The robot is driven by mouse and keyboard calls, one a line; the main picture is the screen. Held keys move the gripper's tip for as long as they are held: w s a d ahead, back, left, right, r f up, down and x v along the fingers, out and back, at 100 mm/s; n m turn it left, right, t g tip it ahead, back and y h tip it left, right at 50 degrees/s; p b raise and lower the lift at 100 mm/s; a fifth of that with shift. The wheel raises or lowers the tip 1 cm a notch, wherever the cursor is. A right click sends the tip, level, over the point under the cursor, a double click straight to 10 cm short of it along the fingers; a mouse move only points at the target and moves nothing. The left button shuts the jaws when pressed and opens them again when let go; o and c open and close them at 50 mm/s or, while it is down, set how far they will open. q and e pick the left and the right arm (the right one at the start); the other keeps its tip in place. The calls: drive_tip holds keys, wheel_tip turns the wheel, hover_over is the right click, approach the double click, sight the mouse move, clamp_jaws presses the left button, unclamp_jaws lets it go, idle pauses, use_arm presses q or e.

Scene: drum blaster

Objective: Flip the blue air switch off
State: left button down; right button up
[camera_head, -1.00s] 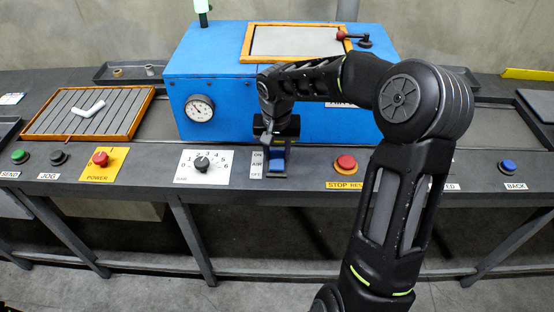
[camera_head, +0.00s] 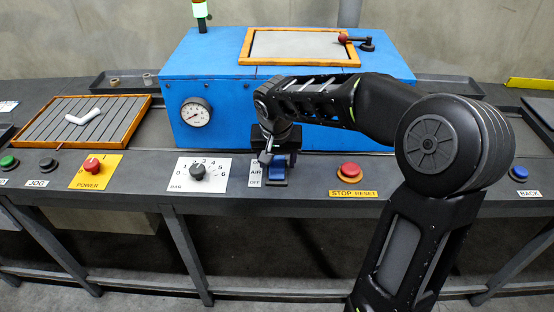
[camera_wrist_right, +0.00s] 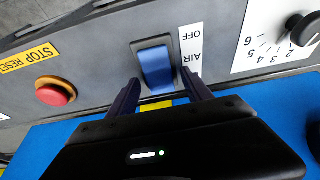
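The blue air switch (camera_head: 278,172) is a rocker in a dark frame on the front panel, beside a white label reading AIR and OFF (camera_head: 255,174). In the right wrist view the blue rocker (camera_wrist_right: 157,68) shows clearly, with the OFF end of the label (camera_wrist_right: 188,38) on the side away from my gripper. My right gripper (camera_wrist_right: 162,86) is open and empty, its two fingers at either side of the rocker's near end. I cannot tell whether they touch the panel. In the head view my right gripper (camera_head: 268,156) is right above the switch and partly hides it. My left gripper is out of view.
A red stop button (camera_head: 350,171) sits right of the switch, and a black pressure dial (camera_head: 197,172) sits left of it. A blue machine box (camera_head: 230,110) with a gauge stands close behind. A red power button (camera_head: 91,166) is farther left.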

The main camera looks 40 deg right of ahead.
sight(277, 173)
drive_tip(key=shift+r, duration=0.1)
drive_tip(key=v, duration=0.7)
drive_tip(key=shift+s+a+r, duration=0.1)
drive_tip(key=shift+s+r, duration=0.05)
drive_tip(key=shift+r, duration=0.15)
idle(0.4)
